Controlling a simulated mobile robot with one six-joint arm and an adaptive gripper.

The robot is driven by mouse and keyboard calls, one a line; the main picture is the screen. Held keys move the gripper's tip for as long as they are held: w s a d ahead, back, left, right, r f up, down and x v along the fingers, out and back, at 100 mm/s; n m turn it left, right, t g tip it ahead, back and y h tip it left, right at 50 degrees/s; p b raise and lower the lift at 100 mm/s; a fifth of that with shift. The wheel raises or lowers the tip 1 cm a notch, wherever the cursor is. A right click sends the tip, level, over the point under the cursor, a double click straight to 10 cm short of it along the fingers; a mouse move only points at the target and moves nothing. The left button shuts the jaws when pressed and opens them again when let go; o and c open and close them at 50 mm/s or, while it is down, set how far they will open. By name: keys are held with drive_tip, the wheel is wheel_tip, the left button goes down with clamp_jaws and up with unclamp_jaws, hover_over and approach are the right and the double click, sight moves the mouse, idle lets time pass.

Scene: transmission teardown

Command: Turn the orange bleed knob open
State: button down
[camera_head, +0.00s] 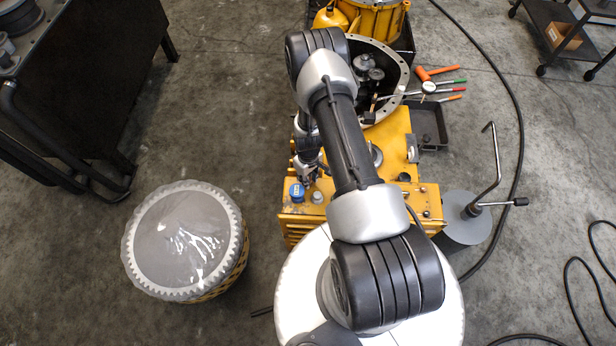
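My gripper (309,172) points down over the left part of the yellow machine (395,140), just behind a blue cap (297,192) and a grey round fitting (317,197) on its near edge. The gripper is small and dark here, and I cannot tell whether its fingers are open or shut or touch anything. I cannot make out an orange bleed knob. My arm covers the middle of the machine. A small panel (428,197) with tiny dark fittings shows on the machine's right side.
An open round housing (398,88) with gears stands behind. An orange hammer (437,72), colored-handled tools and a dark tray (430,125) lie at right. A crank handle (495,165) rises from a grey disc (462,222). A plastic-covered drum (183,238) stands left. Cables cross the floor.

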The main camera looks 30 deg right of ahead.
drive_tip(key=c, duration=1.4)
unclamp_jaws()
drive_tip(key=shift+o, duration=0.2)
